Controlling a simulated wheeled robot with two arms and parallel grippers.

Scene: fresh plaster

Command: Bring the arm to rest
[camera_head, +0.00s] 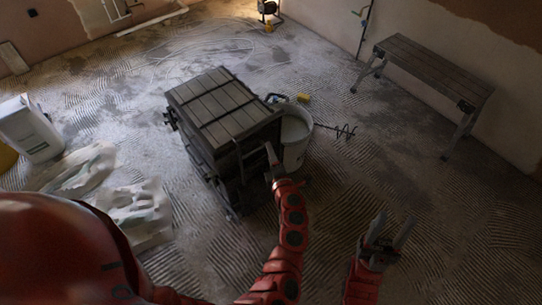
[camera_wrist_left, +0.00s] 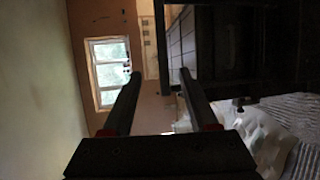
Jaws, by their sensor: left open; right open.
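My left gripper (camera_head: 270,156) is at the end of the red arm in the middle of the head view, beside the front right corner of a dark slatted wooden workbench or cart (camera_head: 222,103). I cannot tell whether it touches it. In the left wrist view the left gripper (camera_wrist_left: 160,75) has its two fingers apart with nothing between them. My right gripper (camera_head: 388,232) is at the lower right of the head view, fingers apart and empty, above bare floor.
A white bucket (camera_head: 296,138) stands right behind the left gripper, with a dark mixing whisk (camera_head: 343,131) beside it. A narrow wooden bench (camera_head: 428,68) stands by the right wall.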

